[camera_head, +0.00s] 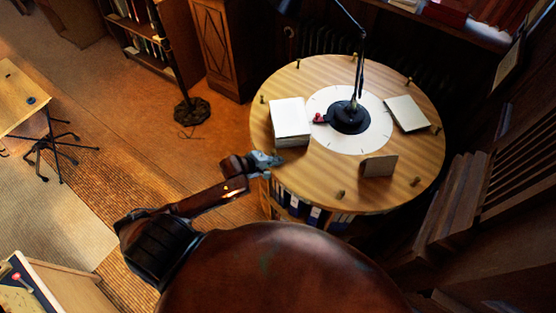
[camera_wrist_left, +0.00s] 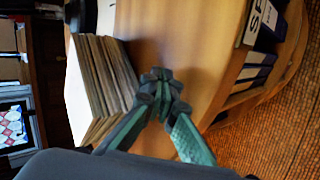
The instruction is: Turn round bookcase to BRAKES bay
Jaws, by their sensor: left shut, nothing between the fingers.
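The round bookcase (camera_head: 320,180) has a striped wooden top with small brass pegs around its rim and a pale marked disc (camera_head: 373,142) at its centre. Binders (camera_head: 300,207) stand in the bays below the top. In the left wrist view its top (camera_wrist_left: 190,45) fills the middle, and a white label (camera_wrist_left: 262,20) starting with "SP" hangs at the edge. I cannot see a BRAKES label. My left gripper (camera_head: 272,160) is shut and empty at the near left rim; its closed fingertips (camera_wrist_left: 160,88) show over the wooden top. My right gripper is out of view.
A thick paper stack (camera_head: 290,118) stands on the top close to my left gripper. A black lamp (camera_head: 349,117), a small red item (camera_head: 319,118), a paper pad (camera_head: 407,113) and a small upright card (camera_head: 379,166) are also there. A floor lamp base (camera_head: 191,110) stands left. Panelling crowds the right.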

